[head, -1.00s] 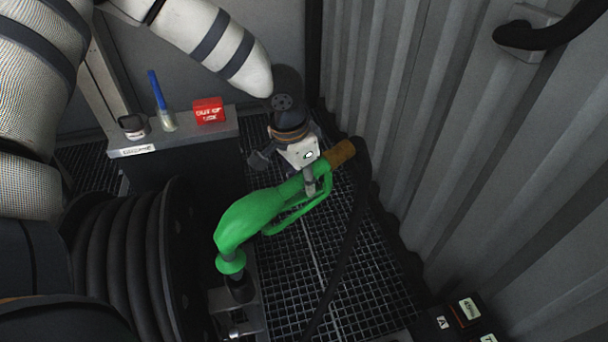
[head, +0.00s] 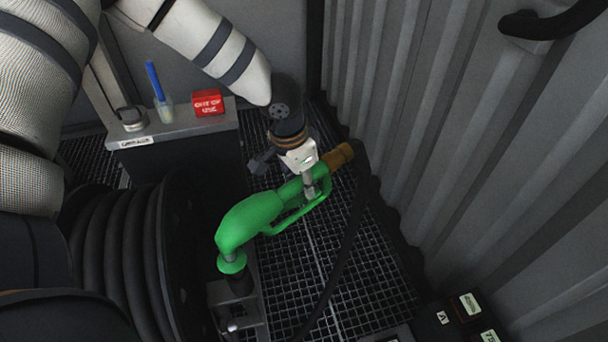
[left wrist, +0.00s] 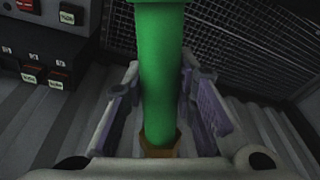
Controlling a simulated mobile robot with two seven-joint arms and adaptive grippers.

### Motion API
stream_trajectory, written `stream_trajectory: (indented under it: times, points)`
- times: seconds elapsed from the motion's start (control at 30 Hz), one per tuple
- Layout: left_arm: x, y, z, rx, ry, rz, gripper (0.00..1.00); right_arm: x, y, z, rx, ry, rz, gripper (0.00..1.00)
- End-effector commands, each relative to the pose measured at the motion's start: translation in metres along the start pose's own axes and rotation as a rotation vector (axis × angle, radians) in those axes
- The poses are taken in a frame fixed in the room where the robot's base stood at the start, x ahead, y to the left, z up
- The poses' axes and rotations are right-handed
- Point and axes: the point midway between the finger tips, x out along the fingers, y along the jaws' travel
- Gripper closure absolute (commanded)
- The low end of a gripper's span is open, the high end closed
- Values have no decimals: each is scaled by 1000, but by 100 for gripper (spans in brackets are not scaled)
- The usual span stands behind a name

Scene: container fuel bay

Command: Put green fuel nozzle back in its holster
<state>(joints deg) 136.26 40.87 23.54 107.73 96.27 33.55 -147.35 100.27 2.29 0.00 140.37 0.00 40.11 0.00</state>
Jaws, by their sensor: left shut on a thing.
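The green fuel nozzle (head: 252,217) is in the middle of the head view, its spout end pointing down at the lower left and its brass hose end at the upper right. My left gripper (head: 309,187) is shut on the nozzle's handle near the brass fitting. In the left wrist view the green handle (left wrist: 162,75) runs between the two fingers. The holster (head: 238,290) is a dark metal bracket below the nozzle. The spout tip meets the holster's dark top; how deep it sits is hidden. My right gripper is not in view.
A black hose (head: 347,240) hangs from the nozzle's brass end. A large black hose reel (head: 130,260) stands at left. A shelf (head: 185,130) holds a red box (head: 208,102) and a blue-handled brush (head: 156,85). A corrugated wall (head: 455,150) bounds the right; labelled black boxes (head: 460,315) sit lower right.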

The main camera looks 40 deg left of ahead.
Motion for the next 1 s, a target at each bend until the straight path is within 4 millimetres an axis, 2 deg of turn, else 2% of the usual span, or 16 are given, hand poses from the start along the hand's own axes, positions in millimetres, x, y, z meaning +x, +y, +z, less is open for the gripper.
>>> stream_trajectory:
  times: [0.33, 1.0]
  points:
    - [3, 0, 0, 1, 2, -1, 100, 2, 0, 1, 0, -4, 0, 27]
    - [45, 1, 9, 0, -1, 1, 100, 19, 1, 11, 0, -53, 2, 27]
